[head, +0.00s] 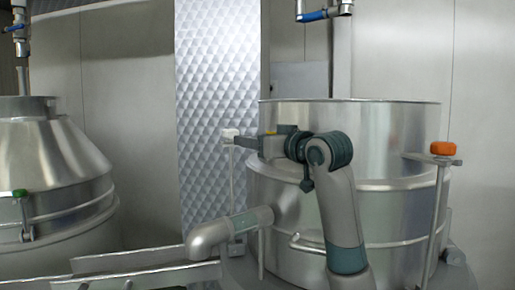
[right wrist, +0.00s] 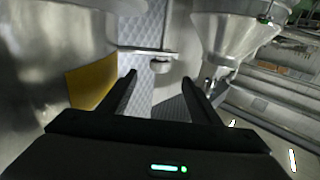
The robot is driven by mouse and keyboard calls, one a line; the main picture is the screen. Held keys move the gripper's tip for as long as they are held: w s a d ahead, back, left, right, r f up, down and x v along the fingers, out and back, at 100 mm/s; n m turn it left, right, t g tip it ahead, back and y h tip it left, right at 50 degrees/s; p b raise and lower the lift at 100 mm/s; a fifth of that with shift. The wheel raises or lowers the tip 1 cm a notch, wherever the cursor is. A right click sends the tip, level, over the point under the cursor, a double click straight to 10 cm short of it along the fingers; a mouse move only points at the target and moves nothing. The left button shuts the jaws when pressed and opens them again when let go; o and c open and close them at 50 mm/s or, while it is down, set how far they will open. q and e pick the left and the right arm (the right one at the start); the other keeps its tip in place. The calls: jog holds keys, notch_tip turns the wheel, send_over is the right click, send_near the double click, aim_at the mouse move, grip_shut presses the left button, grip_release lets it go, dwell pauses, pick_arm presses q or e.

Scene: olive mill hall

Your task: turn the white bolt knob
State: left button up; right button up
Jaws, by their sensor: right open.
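The white bolt knob (head: 229,133) sits at the left side of the large steel tank (head: 345,125), at the top of a thin upright rod. In the right wrist view a pale knob (right wrist: 160,67) shows at the end of a flat metal bracket (right wrist: 145,52). My right gripper (head: 242,141) reaches left across the tank front, close beside the white knob. In the right wrist view its two dark fingers (right wrist: 159,79) are open, with the pale knob between and just beyond their tips. No contact shows. My left gripper is not in view.
An orange knob (head: 443,148) stands on a bracket at the tank's right side. A cone-topped steel vessel (head: 50,150) with a green knob (head: 20,193) stands at the left. A quilted metal panel (head: 215,75) is behind. A yellow patch (right wrist: 92,84) lies left of the fingers.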

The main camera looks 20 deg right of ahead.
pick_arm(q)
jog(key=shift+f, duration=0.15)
pick_arm(e)
jog(key=shift+s, duration=0.3)
jog(key=w+a+f+m+g+h+p, duration=0.1)
jog(key=w+a+f+m+g+h, duration=0.15)
jog(key=w+m+h, duration=0.2)
jog(key=w+a+f+m+g+h, duration=0.1)
jog(key=w+a+f+m+h, duration=0.2)
jog(key=w+h, duration=0.2)
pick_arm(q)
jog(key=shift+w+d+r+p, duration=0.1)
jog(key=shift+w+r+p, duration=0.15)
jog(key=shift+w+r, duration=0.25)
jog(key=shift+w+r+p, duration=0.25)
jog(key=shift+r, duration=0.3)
pick_arm(e)
jog(key=s+a+r+m+g+h, duration=0.1)
jog(key=s+a+r+m+h, duration=0.2)
jog(key=a+h, duration=0.2)
jog(key=s+a+r+m+g+h, duration=0.2)
jog(key=s+a+r+m+h, duration=0.1)
jog(key=a, duration=0.4)
jog(key=shift+s+h, duration=0.3)
jog(key=shift+h, duration=0.55)
